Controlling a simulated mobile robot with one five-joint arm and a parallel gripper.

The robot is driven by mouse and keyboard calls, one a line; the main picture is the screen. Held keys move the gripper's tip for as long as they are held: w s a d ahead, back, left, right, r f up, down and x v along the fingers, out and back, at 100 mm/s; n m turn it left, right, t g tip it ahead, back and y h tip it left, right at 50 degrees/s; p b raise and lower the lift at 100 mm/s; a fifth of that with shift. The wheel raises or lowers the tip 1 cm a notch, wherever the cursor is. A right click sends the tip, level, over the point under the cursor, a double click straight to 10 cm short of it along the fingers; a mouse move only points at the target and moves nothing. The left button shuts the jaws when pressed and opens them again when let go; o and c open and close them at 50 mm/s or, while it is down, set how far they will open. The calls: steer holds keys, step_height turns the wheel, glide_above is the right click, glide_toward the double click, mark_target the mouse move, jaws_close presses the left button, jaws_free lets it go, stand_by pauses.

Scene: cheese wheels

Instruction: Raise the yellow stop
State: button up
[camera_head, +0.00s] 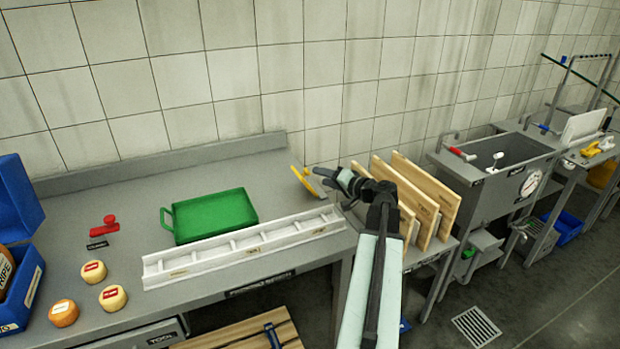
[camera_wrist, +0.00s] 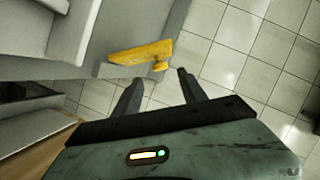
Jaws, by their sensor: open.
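The yellow stop (camera_head: 302,181) is a flat yellow piece standing at the right end of the grey bench, near the end of the white rail (camera_head: 243,246). In the wrist view the yellow stop (camera_wrist: 138,53) lies just beyond my fingertips, with a small round yellow knob (camera_wrist: 160,66) on its near side. My gripper (camera_head: 320,178) is open and points left at the stop. In the wrist view my gripper (camera_wrist: 160,78) has the knob between and slightly ahead of its two fingertips. Contact does not show.
A green tray (camera_head: 213,214) lies behind the rail. Several cheese wheels (camera_head: 93,272) and a red-handled stamp (camera_head: 104,226) are at the left, beside a blue crate (camera_head: 20,290). Upright wooden boards (camera_head: 427,200) stand close to the right of my gripper, before a sink (camera_head: 500,165).

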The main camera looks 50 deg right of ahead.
mark_target(309, 173)
steer(key=b+x, duration=0.1)
steer(key=x, duration=0.6)
steer(key=shift+w, duration=0.25)
jaws_close()
stand_by(1.0)
steer(key=shift+a+f, duration=0.1)
steer(key=shift+a, duration=0.05)
